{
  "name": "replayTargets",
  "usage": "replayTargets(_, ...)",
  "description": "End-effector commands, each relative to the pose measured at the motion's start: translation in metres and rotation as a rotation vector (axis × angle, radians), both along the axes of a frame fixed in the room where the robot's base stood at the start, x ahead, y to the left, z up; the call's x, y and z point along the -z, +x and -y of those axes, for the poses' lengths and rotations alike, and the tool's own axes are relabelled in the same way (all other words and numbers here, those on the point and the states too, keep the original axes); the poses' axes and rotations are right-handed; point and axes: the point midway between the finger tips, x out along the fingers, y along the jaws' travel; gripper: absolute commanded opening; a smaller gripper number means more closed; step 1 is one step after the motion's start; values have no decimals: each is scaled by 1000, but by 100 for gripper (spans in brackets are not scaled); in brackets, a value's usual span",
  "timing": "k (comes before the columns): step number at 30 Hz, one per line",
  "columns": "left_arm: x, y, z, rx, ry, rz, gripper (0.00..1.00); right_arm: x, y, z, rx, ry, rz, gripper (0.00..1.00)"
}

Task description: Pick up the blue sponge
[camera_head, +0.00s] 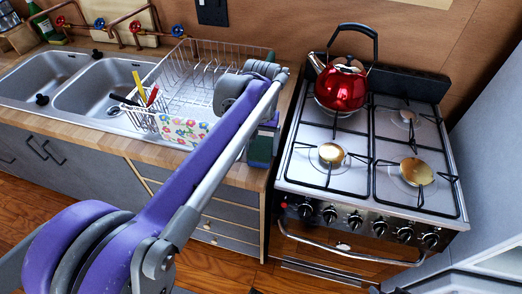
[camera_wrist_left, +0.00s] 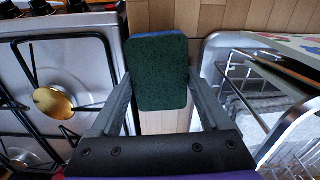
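The blue sponge (camera_wrist_left: 159,72) is in the left wrist view, its dark green scouring face toward the camera and a blue strip along its top edge. In the head view the sponge (camera_head: 261,149) shows partly, on or just above the narrow counter strip between dish rack and stove. My left gripper (camera_wrist_left: 160,76) has one finger on each side of it, tips close to its sides. I cannot tell whether they press on it. In the head view, my left arm and the sponge area hide the fingers.
The stove (camera_head: 440,198) with a red kettle (camera_head: 341,86) stands right of the sponge. The wire dish rack (camera_head: 190,75) with a flowered item (camera_head: 184,130) and a utensil holder is on its left. The double sink (camera_head: 98,82) is farther left.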

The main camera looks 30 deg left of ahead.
Motion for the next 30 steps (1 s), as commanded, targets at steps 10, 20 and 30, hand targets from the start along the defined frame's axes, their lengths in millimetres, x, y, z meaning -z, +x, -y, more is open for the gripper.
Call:
replayTargets(10,0,0,0,0,0,0,25,0,0,0,0,0,0,50)
replayTargets(20,-7,0,0,0,0,0,25,-1,0,0,0,0,0,50)
replayTargets(30,-60,0,0,0,0,0,25,-10,1,0,0,0,3,50)
